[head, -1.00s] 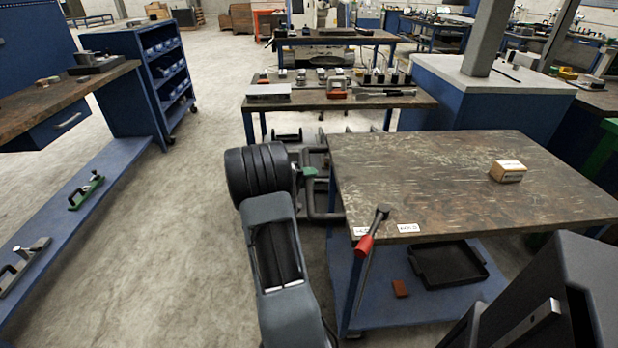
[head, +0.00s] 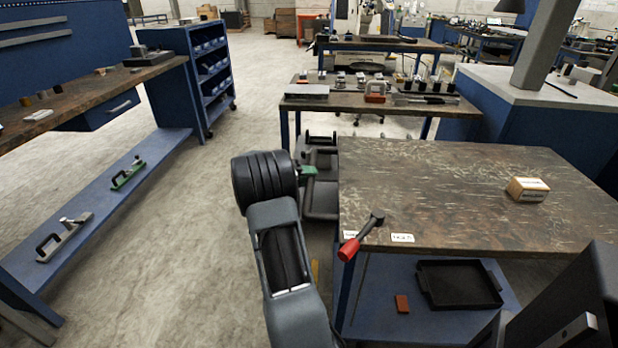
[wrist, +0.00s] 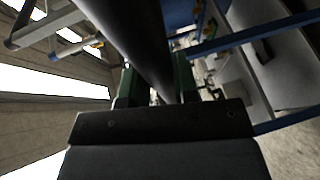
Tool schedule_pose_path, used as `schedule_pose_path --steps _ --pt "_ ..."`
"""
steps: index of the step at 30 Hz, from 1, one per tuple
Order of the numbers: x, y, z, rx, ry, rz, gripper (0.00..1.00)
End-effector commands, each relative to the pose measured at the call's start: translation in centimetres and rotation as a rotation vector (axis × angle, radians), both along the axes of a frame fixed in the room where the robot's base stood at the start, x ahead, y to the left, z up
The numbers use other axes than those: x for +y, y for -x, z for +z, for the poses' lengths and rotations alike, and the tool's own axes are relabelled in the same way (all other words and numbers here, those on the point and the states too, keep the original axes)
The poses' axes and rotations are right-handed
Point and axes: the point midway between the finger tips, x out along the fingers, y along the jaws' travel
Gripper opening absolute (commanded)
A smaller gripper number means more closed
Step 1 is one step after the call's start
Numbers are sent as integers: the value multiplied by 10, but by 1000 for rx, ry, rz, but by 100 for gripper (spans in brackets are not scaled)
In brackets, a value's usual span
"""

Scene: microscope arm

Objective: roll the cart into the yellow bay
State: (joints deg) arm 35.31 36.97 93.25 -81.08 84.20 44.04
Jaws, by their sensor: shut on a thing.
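The cart (head: 440,185) has a worn dark top, a blue frame and a blue lower shelf, and stands right of my arm in the head view. In the wrist view, the green fingers (wrist: 155,88) are shut on a thick dark bar (wrist: 135,40), which looks like the cart's handle. A lever with a red grip (head: 350,248) sits at the cart's near left corner. A small yellow strip (head: 315,271) shows on the floor; the bay's outline is not visible.
A small box (head: 528,189) lies on the cart top; a black tray (head: 458,284) and a reddish block (head: 402,303) lie on its shelf. A loaded bench (head: 375,102) stands beyond. A blue workbench (head: 100,93) stands left. Open floor (head: 180,230) lies between.

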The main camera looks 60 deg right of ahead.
Motion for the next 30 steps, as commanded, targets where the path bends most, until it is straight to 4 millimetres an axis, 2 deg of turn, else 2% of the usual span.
schedule_pose_path --steps 2,3,11,20,23,30 --pt "0 0 2 -2 4 -3 0" --pt "0 0 2 -2 4 -1 29" --pt "6 -5 1 1 5 8 53" --pt "9 -8 2 1 5 10 53" --pt "18 -15 4 1 4 12 53" --pt "56 -42 14 0 5 13 53"
